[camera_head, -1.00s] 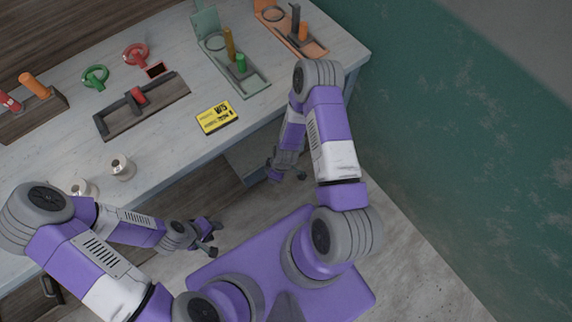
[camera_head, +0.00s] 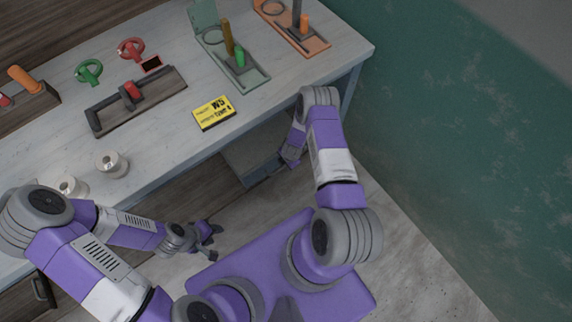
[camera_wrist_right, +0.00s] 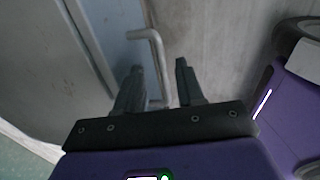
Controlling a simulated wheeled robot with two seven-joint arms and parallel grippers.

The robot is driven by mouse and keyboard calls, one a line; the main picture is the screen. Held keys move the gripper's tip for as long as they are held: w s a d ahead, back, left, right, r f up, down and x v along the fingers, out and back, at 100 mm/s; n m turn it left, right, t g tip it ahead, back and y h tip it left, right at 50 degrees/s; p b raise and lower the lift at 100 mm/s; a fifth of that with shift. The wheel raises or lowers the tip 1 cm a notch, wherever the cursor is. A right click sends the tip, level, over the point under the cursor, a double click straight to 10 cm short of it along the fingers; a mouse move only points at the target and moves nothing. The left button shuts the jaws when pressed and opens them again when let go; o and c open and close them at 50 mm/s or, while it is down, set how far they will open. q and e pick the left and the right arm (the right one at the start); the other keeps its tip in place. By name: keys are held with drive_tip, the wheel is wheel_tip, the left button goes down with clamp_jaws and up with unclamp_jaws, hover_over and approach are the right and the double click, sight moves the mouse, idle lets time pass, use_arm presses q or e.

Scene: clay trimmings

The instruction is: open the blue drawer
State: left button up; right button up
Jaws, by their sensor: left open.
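In the right wrist view a pale blue drawer front (camera_wrist_right: 124,38) carries a bent grey bar handle (camera_wrist_right: 157,62). My right gripper (camera_wrist_right: 158,68) is open, with one finger on each side of the handle and visible gaps between. In the head view my right gripper (camera_head: 289,156) is low beside the table's front edge, its fingers partly hidden by my arm. A grey-blue unit (camera_head: 249,158) shows under the tabletop there; its drawer handle cannot be made out. My left gripper (camera_head: 207,241) is open and empty, low in front of the table.
A green wall (camera_head: 460,120) stands to the right. The floor between is clear.

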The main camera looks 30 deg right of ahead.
drive_tip(key=shift+w+f+b, duration=0.2)
drive_tip(key=shift+f+b, duration=0.15)
drive_tip(key=shift+f, duration=0.95)
clamp_jaws()
